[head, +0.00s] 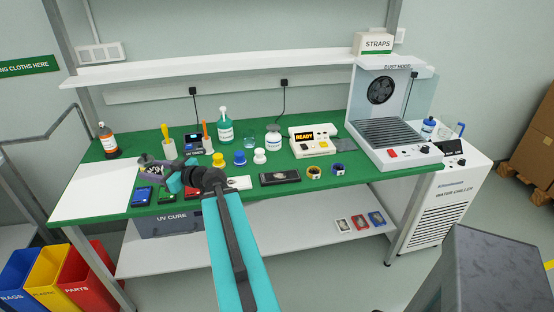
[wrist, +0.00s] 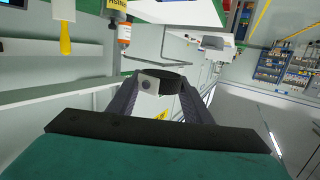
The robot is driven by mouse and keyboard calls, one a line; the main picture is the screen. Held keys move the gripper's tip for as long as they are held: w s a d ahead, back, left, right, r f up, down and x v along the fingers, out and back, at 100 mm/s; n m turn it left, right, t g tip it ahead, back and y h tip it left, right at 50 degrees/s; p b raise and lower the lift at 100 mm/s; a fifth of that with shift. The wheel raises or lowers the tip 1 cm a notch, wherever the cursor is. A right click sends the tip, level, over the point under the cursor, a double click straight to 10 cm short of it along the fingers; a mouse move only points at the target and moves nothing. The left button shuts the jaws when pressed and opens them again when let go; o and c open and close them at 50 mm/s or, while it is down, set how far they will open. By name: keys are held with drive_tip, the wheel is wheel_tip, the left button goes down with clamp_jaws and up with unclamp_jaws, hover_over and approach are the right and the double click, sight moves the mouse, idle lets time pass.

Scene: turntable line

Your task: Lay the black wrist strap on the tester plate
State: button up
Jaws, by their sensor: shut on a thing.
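My gripper (wrist: 161,88) is shut on the black wrist strap (wrist: 170,75), a dark curved band with a small silvery square piece, held between the fingertips. In the head view my gripper (head: 147,163) is above the left part of the green bench, near the white sheet, and the strap is too small there to make out clearly. The tester (head: 312,146) is a white box with a lit READY display, standing well to the right of my gripper. I cannot tell clearly which part of it is the plate.
Several bottles, pots and coloured boxes stand on the green bench (head: 385,183). A black tray (head: 280,177) lies at the front edge. The dust hood (head: 381,92) closes the right end; a shelf hangs above.

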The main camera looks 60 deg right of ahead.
drive_tip(key=s+d+f+m+g+h+p, duration=0.15)
drive_tip(key=s+d+m+h, duration=0.4)
drive_tip(key=s+d, duration=0.7)
drive_tip(key=s+d+m+g+h, duration=0.35)
drive_tip(key=s+d+h, duration=0.5)
drive_tip(key=d, duration=0.75)
drive_tip(key=s+d+f+m+g+h, duration=0.1)
drive_tip(key=s+d+f+m+g, duration=0.2)
drive_tip(key=s, duration=0.9)
drive_tip(key=s+d+f+m+g+h+p, duration=0.1)
drive_tip(key=s+d+f+m+g, duration=0.2)
drive_tip(key=s, duration=1)
drive_tip(key=s+d+f+m+g+h, duration=0.1)
drive_tip(key=s+d+f+m+g, duration=0.2)
drive_tip(key=s, duration=1)
drive_tip(key=shift+s+d+g+p, duration=0.2)
drive_tip(key=shift+g+p, duration=0.1)
drive_tip(key=shift+g, duration=0.4)
drive_tip(key=shift+w+f, duration=0.1)
drive_tip(key=shift+w, duration=0.1)
